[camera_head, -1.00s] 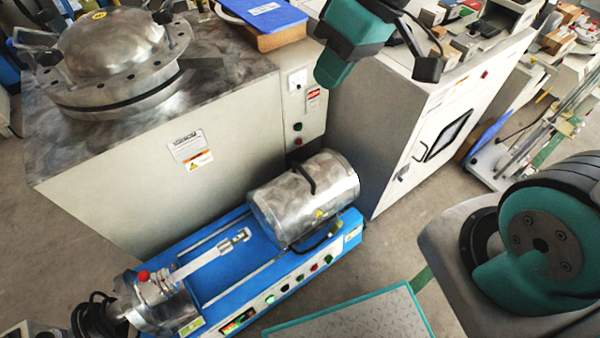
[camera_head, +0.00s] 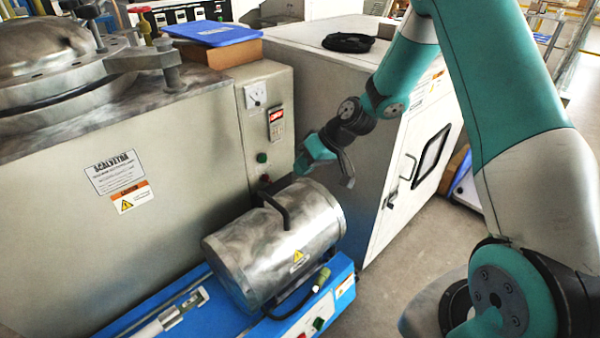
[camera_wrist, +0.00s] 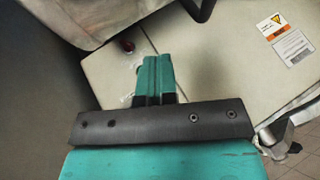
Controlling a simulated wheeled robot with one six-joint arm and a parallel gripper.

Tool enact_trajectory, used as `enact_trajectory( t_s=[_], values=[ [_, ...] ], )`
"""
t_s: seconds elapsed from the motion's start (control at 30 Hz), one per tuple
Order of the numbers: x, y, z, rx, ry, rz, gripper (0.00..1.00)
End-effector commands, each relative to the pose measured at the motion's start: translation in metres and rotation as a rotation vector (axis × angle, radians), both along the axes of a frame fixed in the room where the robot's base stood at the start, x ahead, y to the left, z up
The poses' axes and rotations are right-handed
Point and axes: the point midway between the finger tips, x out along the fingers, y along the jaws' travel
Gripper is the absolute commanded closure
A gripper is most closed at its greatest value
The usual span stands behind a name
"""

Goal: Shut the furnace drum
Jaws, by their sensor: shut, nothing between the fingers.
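The furnace drum (camera_head: 275,245) is a shiny metal cylinder lying on a blue base (camera_head: 215,310) in the head view.
A big metal-topped cabinet (camera_head: 150,220) stands behind the drum on the left, with a control panel (camera_head: 266,120) close to my gripper. A white cabinet (camera_head: 395,130) stands to the right, behind my arm. Open floor (camera_head: 410,255) lies at the right of the drum.

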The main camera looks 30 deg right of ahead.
Motion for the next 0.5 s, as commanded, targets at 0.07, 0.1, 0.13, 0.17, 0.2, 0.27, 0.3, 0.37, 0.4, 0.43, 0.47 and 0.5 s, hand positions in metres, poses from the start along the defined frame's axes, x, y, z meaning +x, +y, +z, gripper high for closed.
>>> enact_trajectory(
  t_s=[0.07,0.1,0.13,0.17,0.2,0.27,0.3,0.37,0.4,0.43,0.47,0.5],
  values=[
    [0.005,0.011,-0.019,0.000,0.002,0.005,1.00],
    [0.008,0.016,-0.027,0.000,0.002,0.003,1.00],
    [0.010,0.019,-0.032,0.000,0.002,0.004,1.00],
    [0.012,0.023,-0.037,-0.001,0.002,0.005,1.00],
    [0.015,0.028,-0.044,-0.001,0.002,0.004,1.00],
    [0.019,0.034,-0.053,-0.001,0.002,0.004,1.00],
    [0.021,0.038,-0.059,-0.001,0.001,0.004,1.00],
    [0.020,0.049,-0.056,-0.001,-0.001,0.006,1.00],
    [0.019,0.055,-0.055,-0.001,-0.001,0.006,1.00],
    [0.018,0.059,-0.054,-0.001,-0.001,0.006,1.00],
    [0.018,0.063,-0.053,-0.001,-0.001,0.004,1.00],
    [0.017,0.067,-0.053,-0.002,0.000,0.003,1.00]
  ],
)
